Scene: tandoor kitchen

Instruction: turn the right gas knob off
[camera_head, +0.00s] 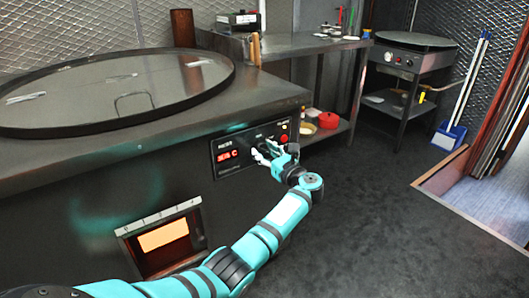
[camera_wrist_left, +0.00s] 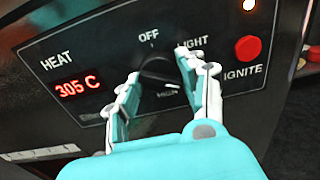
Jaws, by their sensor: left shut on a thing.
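A dark round gas knob (camera_wrist_left: 158,72) sits on a black control panel (camera_head: 232,166) on the front of the tandoor counter. My left gripper (camera_wrist_left: 158,66) has its two white-tipped fingers on either side of the knob and is shut on it. In the head view, my left gripper (camera_head: 264,150) reaches the panel and mostly hides the knob. The panel reads OFF above the knob and LIGHT at its upper right. A short white mark shows at the knob's lower right, away from OFF. My right gripper is not in view.
A red HEAT display (camera_wrist_left: 76,87) reads 305 C left of the knob. A red IGNITE button (camera_wrist_left: 247,49) and a lit lamp (camera_wrist_left: 249,5) are at the right. A glowing opening (camera_head: 164,236) lies below the panel. The floor (camera_head: 375,190) at right is clear.

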